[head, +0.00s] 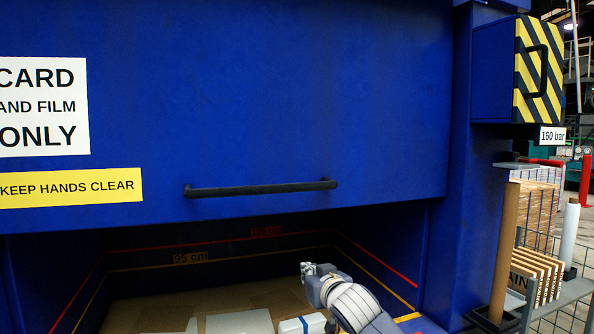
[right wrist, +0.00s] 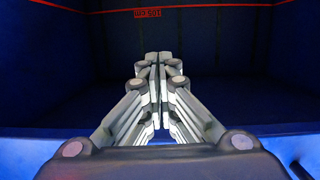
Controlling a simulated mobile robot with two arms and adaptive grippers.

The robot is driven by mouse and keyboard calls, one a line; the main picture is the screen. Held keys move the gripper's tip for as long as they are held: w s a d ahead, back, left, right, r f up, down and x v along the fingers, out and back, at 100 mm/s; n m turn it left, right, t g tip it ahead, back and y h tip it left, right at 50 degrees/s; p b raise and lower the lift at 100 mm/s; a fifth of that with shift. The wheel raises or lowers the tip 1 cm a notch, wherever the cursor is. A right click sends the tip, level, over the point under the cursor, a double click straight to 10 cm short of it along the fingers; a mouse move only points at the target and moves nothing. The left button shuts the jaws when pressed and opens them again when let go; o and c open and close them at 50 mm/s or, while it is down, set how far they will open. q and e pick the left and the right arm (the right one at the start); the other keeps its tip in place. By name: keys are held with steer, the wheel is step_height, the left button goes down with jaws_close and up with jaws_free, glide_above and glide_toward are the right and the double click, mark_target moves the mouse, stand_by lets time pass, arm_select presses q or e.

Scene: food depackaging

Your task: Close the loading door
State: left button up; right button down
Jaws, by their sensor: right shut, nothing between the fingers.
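The loading door (head: 300,110) is a large blue panel that is partly raised. Its lower edge hangs above an open, dark chamber (head: 215,245). A black bar handle (head: 260,189) runs across the door near that edge. My right gripper (head: 308,268) is below the handle, in front of the opening, apart from the door. In the right wrist view its fingers (right wrist: 152,62) are shut together and empty, pointing into the dark chamber. My left gripper is not in view.
Flat cardboard and white items (head: 240,322) lie in the chamber. A striped yellow-black box (head: 538,72) with a handle sits at the upper right. A rack (head: 545,275) with cardboard and rolls stands right of the blue frame post (head: 465,210).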

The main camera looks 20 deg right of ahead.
steer(key=s+a+r+t+p, duration=0.1)
steer(key=s+r, duration=0.2)
steer(key=r, duration=0.6)
steer(key=s+r+t, duration=0.2)
steer(key=s+r, duration=0.1)
steer(key=r, duration=0.6)
steer(key=s+a+r+t+p, duration=0.1)
steer(key=s+r, duration=0.3)
steer(key=r, duration=0.6)
steer(key=w+r+p, duration=0.1)
steer(key=w+p, duration=0.5)
steer(key=w, duration=0.4)
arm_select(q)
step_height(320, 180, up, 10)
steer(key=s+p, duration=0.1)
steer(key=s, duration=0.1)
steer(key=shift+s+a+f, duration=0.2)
arm_select(e)
steer(key=f, duration=0.4)
steer(key=shift+s+a+f, duration=0.15)
steer(key=shift+a, duration=0.05)
steer(key=shift+a, duration=0.1)
steer(key=shift+f, duration=0.1)
